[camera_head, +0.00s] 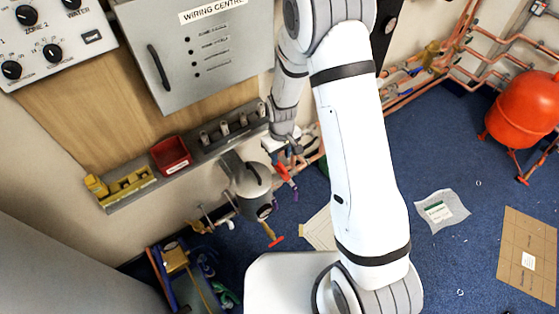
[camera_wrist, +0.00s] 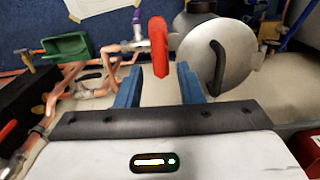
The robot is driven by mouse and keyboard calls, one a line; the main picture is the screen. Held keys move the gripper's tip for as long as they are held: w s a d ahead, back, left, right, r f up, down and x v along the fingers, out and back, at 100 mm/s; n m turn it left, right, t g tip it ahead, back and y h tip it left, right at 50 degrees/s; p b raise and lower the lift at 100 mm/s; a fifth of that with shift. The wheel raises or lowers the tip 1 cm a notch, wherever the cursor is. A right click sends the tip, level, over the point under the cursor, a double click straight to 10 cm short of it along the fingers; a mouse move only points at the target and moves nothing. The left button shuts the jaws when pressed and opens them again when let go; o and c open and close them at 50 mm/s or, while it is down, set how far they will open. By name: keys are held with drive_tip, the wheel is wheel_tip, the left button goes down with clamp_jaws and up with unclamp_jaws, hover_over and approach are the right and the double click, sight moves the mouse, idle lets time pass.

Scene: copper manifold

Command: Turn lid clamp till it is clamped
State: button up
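A grey round vessel (camera_head: 247,190) with a black handle across its lid hangs below the shelf in the head view. It shows at the right in the wrist view (camera_wrist: 228,55). A red lever (camera_head: 282,172) stands beside the vessel and also shows in the wrist view (camera_wrist: 158,46); I cannot tell for certain that it is the lid clamp. My gripper (camera_wrist: 158,86) is open, with its blue fingers apart. The red lever's lower end shows in the gap between the fingertips; contact is not visible. In the head view my gripper (camera_head: 293,150) is small and partly hidden.
Copper pipes (camera_wrist: 90,75) run left of the lever, near a green box (camera_wrist: 68,47). In the head view a shelf (camera_head: 205,150) holds a red bin (camera_head: 171,156). A red tank (camera_head: 524,108) stands at right.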

sight(281, 165)
drive_tip(key=shift+f, duration=2.35)
drive_tip(key=shift+c, duration=0.5)
